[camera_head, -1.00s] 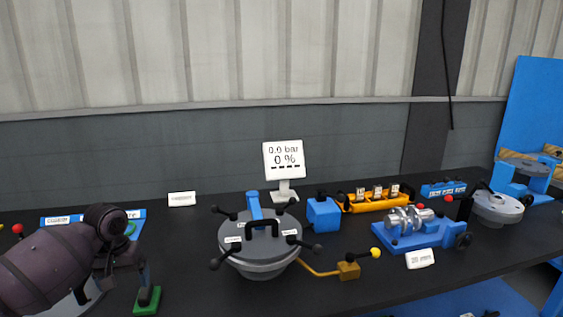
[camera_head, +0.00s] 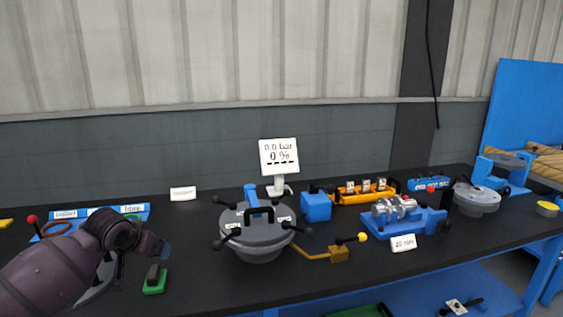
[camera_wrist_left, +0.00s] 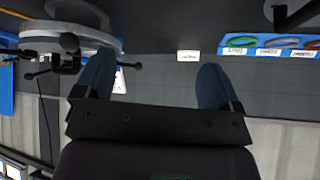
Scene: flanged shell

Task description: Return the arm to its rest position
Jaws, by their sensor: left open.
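My left arm comes in from the left in the head view, with its gripper (camera_head: 161,251) above the black table. The gripper is open and empty; in the left wrist view the two blue fingers (camera_wrist_left: 156,88) stand wide apart with nothing between them. A green block with a dark top (camera_head: 154,284) sits on the table just below the gripper, apart from it. The grey flanged shell (camera_head: 256,249), with black knobs and a black handle on its lid, stands right of the gripper. My right gripper is not in view.
A white display (camera_head: 279,157) reading 0.0 bar and 0 % stands behind the shell. A blue tray (camera_head: 140,213) with rings lies back left. A yellow-knobbed lever (camera_head: 340,252), a blue fixture (camera_head: 405,222) and an orange rack (camera_head: 365,194) stand right.

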